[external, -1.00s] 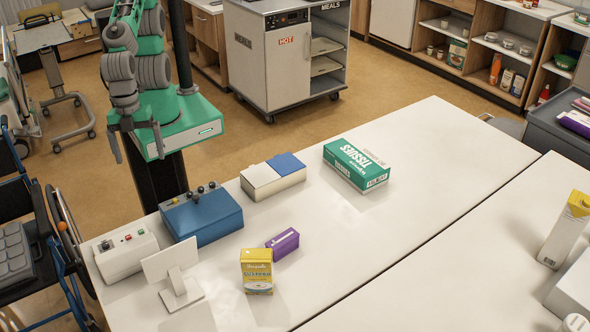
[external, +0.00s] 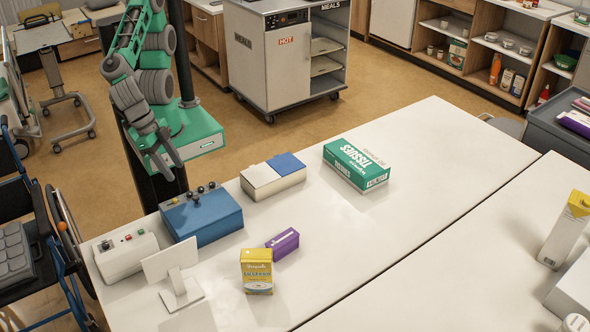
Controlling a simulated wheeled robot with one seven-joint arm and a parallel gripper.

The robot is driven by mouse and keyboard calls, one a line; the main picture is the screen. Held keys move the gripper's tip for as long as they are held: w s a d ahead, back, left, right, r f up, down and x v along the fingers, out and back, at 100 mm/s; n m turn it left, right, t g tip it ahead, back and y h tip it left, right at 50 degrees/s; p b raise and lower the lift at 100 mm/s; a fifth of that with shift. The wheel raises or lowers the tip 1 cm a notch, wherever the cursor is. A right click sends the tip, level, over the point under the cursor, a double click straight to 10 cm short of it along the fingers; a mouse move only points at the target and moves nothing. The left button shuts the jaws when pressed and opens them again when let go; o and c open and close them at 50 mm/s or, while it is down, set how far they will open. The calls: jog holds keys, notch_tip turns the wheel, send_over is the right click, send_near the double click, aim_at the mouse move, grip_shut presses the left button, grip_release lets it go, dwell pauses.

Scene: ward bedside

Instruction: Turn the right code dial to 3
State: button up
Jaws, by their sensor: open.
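A blue box (external: 207,221) stands near the left edge of the white table, with several small dark knobs along its top. The rightmost knob (external: 212,186) is at the right end of that row. Any numbers on the dials are too small to read. My gripper (external: 176,172) is open and empty, pointing down, just beyond the table's edge behind the blue box. It is apart from the knobs.
A white box with coloured buttons (external: 126,254), a white stand (external: 175,279), a yellow carton (external: 257,272) and a purple box (external: 283,243) are around the blue box. The table's middle is clear.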

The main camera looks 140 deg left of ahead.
aim_at(189, 193)
jog(key=shift+f, duration=0.35)
jog(key=shift+c, duration=0.6)
jog(key=x, duration=0.7)
jog(key=shift+a+f+p, duration=0.1)
jog(key=shift+f+p, duration=0.1)
jog(key=shift+p, duration=0.1)
jog(key=shift+c, duration=1.2)
grip_shut()
